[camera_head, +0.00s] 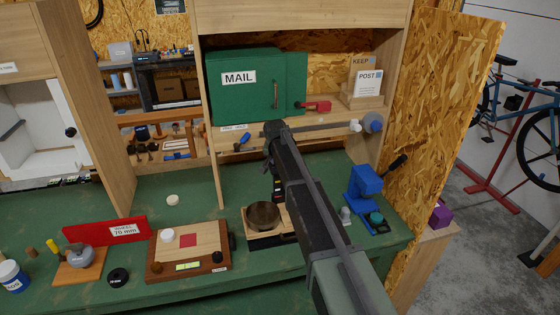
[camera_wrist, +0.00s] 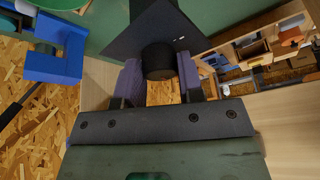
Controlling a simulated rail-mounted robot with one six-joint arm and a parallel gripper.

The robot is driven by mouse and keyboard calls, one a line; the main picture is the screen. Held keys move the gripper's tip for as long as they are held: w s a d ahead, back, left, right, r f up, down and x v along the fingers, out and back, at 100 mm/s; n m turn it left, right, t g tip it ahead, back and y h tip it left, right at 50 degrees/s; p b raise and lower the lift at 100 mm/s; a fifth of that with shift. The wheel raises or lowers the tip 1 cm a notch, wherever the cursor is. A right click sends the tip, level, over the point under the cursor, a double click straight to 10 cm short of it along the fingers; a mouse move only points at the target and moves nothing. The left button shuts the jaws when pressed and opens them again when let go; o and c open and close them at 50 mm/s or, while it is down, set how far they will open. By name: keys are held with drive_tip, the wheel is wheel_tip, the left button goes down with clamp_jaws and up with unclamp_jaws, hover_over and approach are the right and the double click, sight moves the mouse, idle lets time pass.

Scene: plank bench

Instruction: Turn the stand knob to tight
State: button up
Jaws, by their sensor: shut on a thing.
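In the wrist view, a short black round knob (camera_wrist: 158,61) sits between the two purple finger pads of my gripper (camera_wrist: 160,82). The pads press on it from both sides. A dark angular plate (camera_wrist: 150,30) with small white marks lies right behind the knob and hides what is beyond. I cannot read a tight or loose setting. In the head view, my arm covers the middle of the bench and hides the knob; my gripper is only partly seen there.
A brass bowl (camera_head: 263,214) on a wooden base stands just left of my arm. A blue press-like tool (camera_head: 365,186) is to the right, also in the wrist view (camera_wrist: 58,45). A green mail box (camera_head: 245,103) is behind.

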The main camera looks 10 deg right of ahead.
drive_tip(key=m+h, duration=0.1)
drive_tip(key=m, duration=0.2)
drive_tip(key=m+g+h, duration=0.1)
drive_tip(key=m, duration=0.2)
drive_tip(key=shift+w+a+g, duration=0.1)
drive_tip(key=shift+w+g, duration=0.05)
drive_tip(key=shift+g, duration=0.15)
drive_tip(key=m+g, duration=0.1)
drive_tip(key=m, duration=0.2)
drive_tip(key=m+g, duration=0.1)
drive_tip(key=m, duration=0.2)
drive_tip(key=shift+h, duration=0.4)
drive_tip(key=shift+m, duration=0.3)
drive_tip(key=o, duration=0.9)
drive_tip(key=p+v, duration=1)
drive_tip(key=shift+a+r, duration=0.15)
drive_tip(key=shift+r, duration=0.2)
